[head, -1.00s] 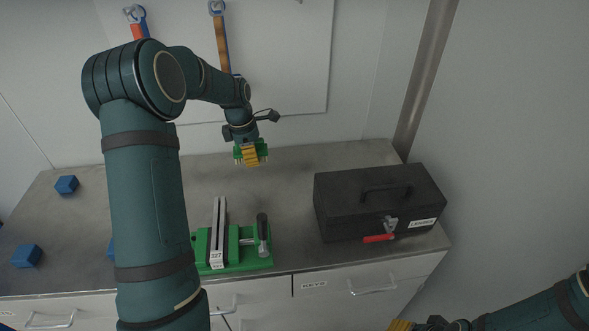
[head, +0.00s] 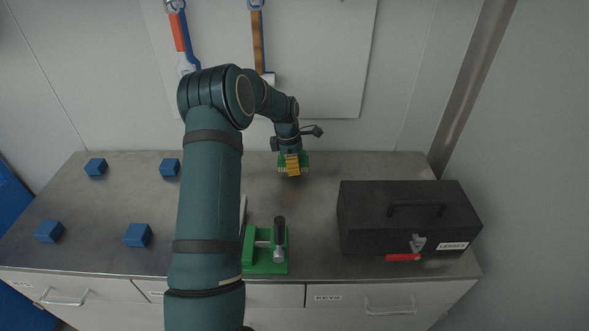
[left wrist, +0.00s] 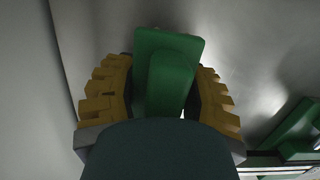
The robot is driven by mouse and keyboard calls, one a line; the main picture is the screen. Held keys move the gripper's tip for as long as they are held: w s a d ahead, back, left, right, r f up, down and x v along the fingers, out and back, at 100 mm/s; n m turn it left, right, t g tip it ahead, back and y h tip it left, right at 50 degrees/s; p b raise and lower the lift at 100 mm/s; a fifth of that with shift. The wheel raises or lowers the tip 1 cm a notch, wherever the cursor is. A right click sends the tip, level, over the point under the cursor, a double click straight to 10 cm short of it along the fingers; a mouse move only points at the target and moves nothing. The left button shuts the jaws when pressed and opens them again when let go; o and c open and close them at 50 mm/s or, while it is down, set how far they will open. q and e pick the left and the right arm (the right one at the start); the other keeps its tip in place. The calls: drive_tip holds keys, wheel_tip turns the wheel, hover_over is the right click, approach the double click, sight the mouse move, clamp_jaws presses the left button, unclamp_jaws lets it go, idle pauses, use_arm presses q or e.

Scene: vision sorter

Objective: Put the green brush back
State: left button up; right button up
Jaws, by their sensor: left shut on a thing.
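My left gripper (head: 292,165) is over the back part of the metal worktop, near the wall. It is shut on the green brush (head: 307,160), whose green edges show on both sides of the yellow fingers. In the left wrist view the green brush (left wrist: 165,75) sits between the yellow fingers of the left gripper (left wrist: 162,95). The brush seems to be held above the worktop (head: 330,215); its lower end is hard to make out. My right gripper is not in view.
A black toolbox (head: 408,215) with a red-handled latch stands at the right. A green vise (head: 265,250) is at the front middle, partly behind my left arm. Several blue blocks (head: 138,235) lie at the left. Tools, including an orange-and-blue one (head: 180,35), hang on the wall board.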

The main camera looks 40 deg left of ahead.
use_arm(q)
drive_tip(key=shift+f, duration=0.95)
drive_tip(key=shift+f, duration=0.15)
drive_tip(key=o, duration=1.3)
drive_tip(key=r, duration=0.4)
drive_tip(key=a+r+p, duration=0.1)
drive_tip(key=r, duration=0.3)
drive_tip(key=s+r, duration=0.1)
drive_tip(key=r, duration=0.3)
drive_tip(key=shift+a+r, duration=0.15)
